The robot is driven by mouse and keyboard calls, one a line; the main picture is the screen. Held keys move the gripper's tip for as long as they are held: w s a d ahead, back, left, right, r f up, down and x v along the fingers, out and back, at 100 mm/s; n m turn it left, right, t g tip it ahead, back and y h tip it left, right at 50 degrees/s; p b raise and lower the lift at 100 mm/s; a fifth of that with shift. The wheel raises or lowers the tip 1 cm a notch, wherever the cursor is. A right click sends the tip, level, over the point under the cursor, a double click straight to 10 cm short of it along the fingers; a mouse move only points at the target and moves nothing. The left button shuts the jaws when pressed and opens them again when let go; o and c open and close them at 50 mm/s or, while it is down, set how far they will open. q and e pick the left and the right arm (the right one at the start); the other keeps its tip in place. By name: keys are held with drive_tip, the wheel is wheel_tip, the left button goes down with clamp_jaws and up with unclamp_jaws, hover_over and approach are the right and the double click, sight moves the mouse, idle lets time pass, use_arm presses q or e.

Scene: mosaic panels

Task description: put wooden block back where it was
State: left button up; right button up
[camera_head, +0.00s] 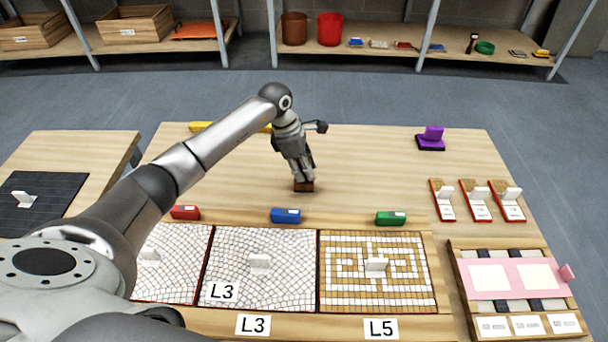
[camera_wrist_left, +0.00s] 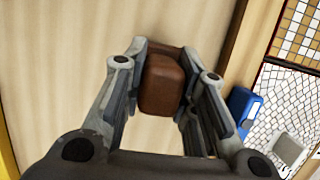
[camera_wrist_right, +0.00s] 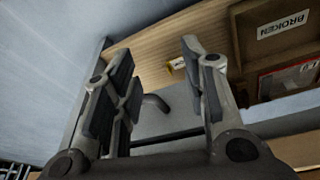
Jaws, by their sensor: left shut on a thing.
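The wooden block (camera_head: 303,187) is small and dark brown. My left gripper (camera_head: 301,174) is shut on it from above, near the middle of the table. In the left wrist view the block (camera_wrist_left: 161,86) sits between the two fingers, over pale wood. I cannot tell whether its underside touches the tabletop. My right gripper (camera_wrist_right: 160,55) shows only in the right wrist view. Its fingers are apart with nothing between them.
Blue (camera_head: 286,216), green (camera_head: 390,218) and red (camera_head: 185,212) blocks line the back edge of the mosaic panels. A purple object (camera_head: 431,138) stands at the back right. The tabletop (camera_head: 370,170) right of my left gripper is clear. A box marked BROKEN (camera_wrist_right: 285,27) shows in the right wrist view.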

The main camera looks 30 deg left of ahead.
use_arm(q)
wheel_tip(320, 180, down, 2)
drive_tip(key=shift+f, duration=0.25)
use_arm(e)
drive_tip(key=shift+r, duration=0.6)
use_arm(q)
drive_tip(key=shift+f, duration=0.1)
drive_tip(key=o, duration=1)
use_arm(e)
drive_tip(key=shift+r, duration=0.35)
use_arm(q)
drive_tip(key=shift+r, duration=0.4)
drive_tip(key=p+v, duration=0.1)
drive_tip(key=v, duration=1)
drive_tip(key=shift+s+a+r, duration=0.1)
drive_tip(key=shift+r, duration=0.15)
use_arm(e)
wheel_tip(320, 180, down, 6)
drive_tip(key=shift+s+f, duration=0.2)
drive_tip(key=shift+s, duration=0.05)
